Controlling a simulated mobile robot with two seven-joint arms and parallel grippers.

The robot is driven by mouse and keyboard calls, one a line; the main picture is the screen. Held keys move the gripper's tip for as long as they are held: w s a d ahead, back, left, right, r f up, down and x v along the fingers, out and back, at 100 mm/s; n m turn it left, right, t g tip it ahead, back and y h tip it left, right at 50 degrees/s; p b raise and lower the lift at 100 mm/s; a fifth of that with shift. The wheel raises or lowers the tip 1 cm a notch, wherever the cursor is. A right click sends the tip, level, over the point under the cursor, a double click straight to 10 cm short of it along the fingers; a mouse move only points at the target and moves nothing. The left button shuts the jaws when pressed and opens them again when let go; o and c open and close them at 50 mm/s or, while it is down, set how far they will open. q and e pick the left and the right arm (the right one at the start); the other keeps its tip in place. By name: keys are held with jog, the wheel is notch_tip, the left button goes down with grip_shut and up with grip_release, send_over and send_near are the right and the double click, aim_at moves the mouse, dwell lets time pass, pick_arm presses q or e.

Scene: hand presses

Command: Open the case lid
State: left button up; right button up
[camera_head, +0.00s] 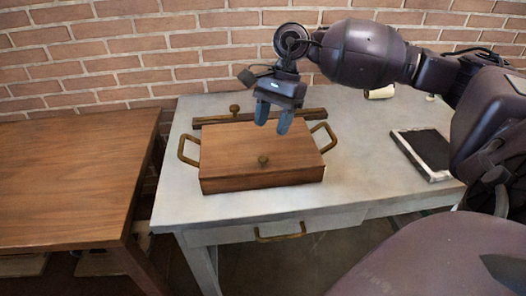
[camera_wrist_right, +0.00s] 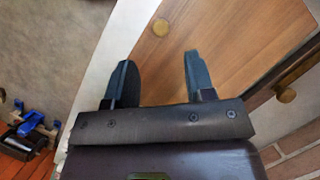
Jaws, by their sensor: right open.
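The wooden case (camera_head: 260,158) sits on the grey table with its lid closed. I cannot tell whether the fingertips touch the lid. My left gripper is not in view.
A wooden bar (camera_head: 215,121) with a brass knob (camera_head: 234,109) lies behind the case. A black flat pad (camera_head: 425,147) is on the right of the grey table (camera_head: 365,155). A brown table (camera_head: 65,180) stands at left, and a brick wall (camera_head: 120,50) is behind.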

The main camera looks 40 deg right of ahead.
aim_at(263, 157)
jog(key=x, duration=0.7)
jog(key=shift+a+f+b, duration=0.2)
jog(key=shift+f+b, duration=0.1)
jog(key=shift+b, duration=0.05)
grip_shut()
